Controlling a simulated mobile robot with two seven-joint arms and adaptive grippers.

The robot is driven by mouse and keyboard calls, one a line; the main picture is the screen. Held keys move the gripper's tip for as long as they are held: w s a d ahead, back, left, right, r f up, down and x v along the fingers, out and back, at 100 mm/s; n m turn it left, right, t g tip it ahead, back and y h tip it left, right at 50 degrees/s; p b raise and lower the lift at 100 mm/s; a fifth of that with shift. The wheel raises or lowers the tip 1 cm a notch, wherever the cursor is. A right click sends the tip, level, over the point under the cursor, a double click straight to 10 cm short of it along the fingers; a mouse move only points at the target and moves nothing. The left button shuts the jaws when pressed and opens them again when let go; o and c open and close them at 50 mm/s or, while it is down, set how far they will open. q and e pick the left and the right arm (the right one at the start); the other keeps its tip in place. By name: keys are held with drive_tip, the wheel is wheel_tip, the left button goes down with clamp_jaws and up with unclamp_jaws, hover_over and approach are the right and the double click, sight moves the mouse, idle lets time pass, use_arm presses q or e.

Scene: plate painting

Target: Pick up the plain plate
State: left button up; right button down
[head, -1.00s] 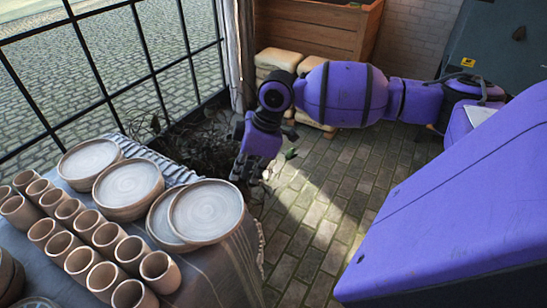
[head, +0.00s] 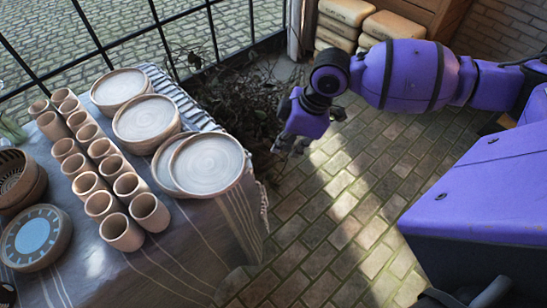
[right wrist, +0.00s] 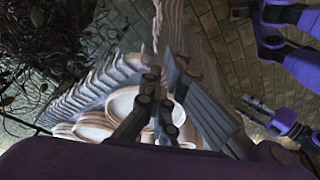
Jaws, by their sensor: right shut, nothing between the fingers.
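Several plain, pale clay plates lie on the cloth-covered table. The nearest plain plate (head: 207,163) leans on another at the table's right edge. A plain plate (head: 146,122) tops a stack behind it, and another (head: 120,86) lies at the back left. My right gripper (head: 291,148) hangs in the air right of the nearest plate, apart from it, fingers shut and empty. In the right wrist view its closed fingers (right wrist: 158,112) partly hide a plate (right wrist: 125,101). A purple arm part with grey finger-like pieces, perhaps my left gripper (right wrist: 262,106), shows small at the right there.
A painted blue-centred plate (head: 35,238) lies at the table's front left beside brown bowls (head: 20,178). Rows of clay cups (head: 113,170) stand left of the plates. A dark bush (head: 240,100) and window bars are behind. Open brick floor (head: 340,225) lies right of the table.

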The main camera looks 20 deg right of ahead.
use_arm(q)
drive_tip(key=shift+a, duration=0.15)
use_arm(e)
drive_tip(key=w+a+f, duration=0.3)
drive_tip(key=a+f, duration=0.3)
drive_tip(key=f, duration=0.3)
drive_tip(key=shift+w+a+f, duration=0.15)
drive_tip(key=shift+a+f, duration=0.05)
use_arm(q)
drive_tip(key=shift+w+a, duration=0.1)
drive_tip(key=shift+a, duration=0.1)
use_arm(e)
drive_tip(key=a, duration=0.1)
drive_tip(key=w+a, duration=0.1)
drive_tip(key=a, duration=0.1)
drive_tip(key=shift+w+a, duration=0.1)
drive_tip(key=shift+w, duration=0.25)
